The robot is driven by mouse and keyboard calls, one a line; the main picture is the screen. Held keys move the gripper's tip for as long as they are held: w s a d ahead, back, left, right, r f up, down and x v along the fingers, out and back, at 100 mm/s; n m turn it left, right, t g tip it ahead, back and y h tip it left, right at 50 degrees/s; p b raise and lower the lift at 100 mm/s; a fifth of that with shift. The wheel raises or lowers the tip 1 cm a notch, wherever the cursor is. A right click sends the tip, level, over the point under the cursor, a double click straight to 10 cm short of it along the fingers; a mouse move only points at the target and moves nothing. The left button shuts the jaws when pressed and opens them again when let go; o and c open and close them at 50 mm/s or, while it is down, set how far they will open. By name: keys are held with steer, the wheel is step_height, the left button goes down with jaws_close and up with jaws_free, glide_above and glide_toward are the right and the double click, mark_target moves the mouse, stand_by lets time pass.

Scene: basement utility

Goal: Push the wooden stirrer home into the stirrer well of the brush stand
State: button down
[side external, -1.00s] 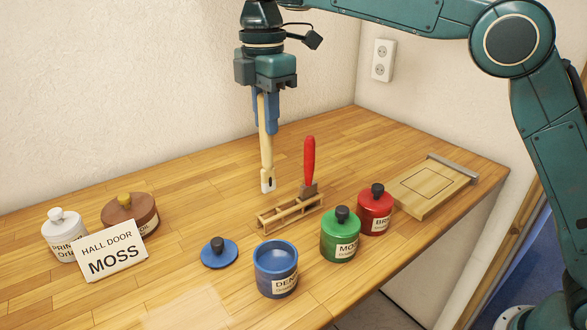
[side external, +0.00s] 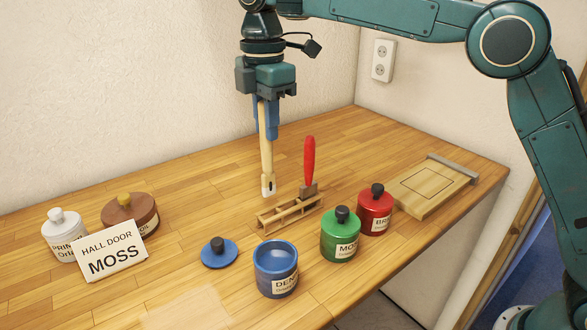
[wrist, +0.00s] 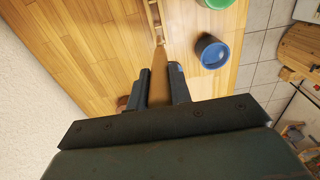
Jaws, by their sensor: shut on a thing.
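My gripper (side external: 266,130) points down, shut on the wooden stirrer (side external: 267,160), which hangs nearly upright from the jaws. The stirrer's lower end has a pale, slotted tip. This tip appears just above the brush stand (side external: 290,212) or slightly behind it; I cannot tell whether it touches. The stand is a low wooden frame, and a red-handled brush (side external: 309,165) stands upright at its right end. In the wrist view the stirrer (wrist: 158,85) lies between the two jaws, with part of the stand (wrist: 155,22) beyond its tip. The stirrer well cannot be made out clearly.
An open blue pot (side external: 276,270) stands in front of the stand, its lid (side external: 219,252) to the left. Green (side external: 341,235) and red (side external: 375,210) pots stand to the right. A sign (side external: 113,250) and white and brown pots are at left. A wooden board (side external: 432,190) lies at right.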

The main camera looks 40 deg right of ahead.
mark_target(268, 149)
steer(key=shift+f, duration=4.3)
steer(key=c, duration=1.2)
jaws_free()
steer(key=shift+r, duration=6.9)
